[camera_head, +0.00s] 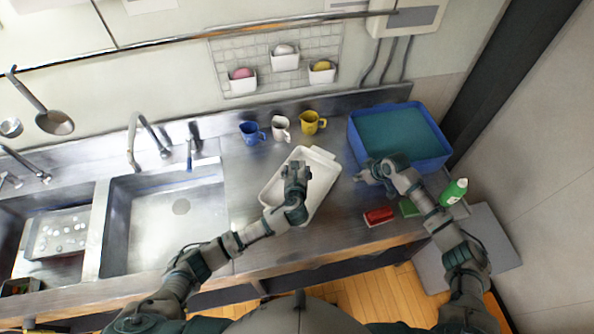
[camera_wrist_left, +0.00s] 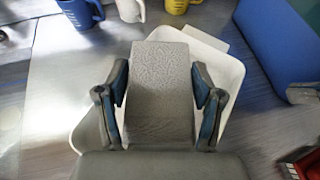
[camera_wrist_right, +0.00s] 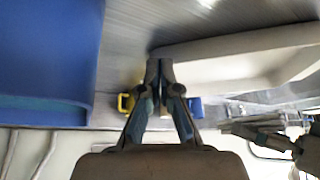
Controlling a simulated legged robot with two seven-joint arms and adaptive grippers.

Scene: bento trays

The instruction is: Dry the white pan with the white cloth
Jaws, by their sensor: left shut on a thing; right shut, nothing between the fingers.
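The white pan (camera_head: 322,199) lies on the steel counter, tilted in the head view, below the cups. My left gripper (camera_head: 297,168) is over the pan. In the left wrist view, the left gripper (camera_wrist_left: 160,98) is shut on the white cloth (camera_wrist_left: 160,82), a greyish textured block between its fingers, with the pan (camera_wrist_left: 222,62) beneath. The cloth is mostly hidden in the head view. My right gripper (camera_head: 366,174) is shut and empty between the pan and the blue bin. It also shows in the right wrist view (camera_wrist_right: 160,68).
The blue bin (camera_head: 436,162) stands at the right. A blue mug (camera_head: 250,131), a white mug (camera_head: 281,127) and a yellow mug (camera_head: 311,123) line the back. A red sponge (camera_head: 378,217), green sponge (camera_head: 408,208) and green bottle (camera_head: 453,191) lie at the right front. A sink (camera_head: 165,215) is left.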

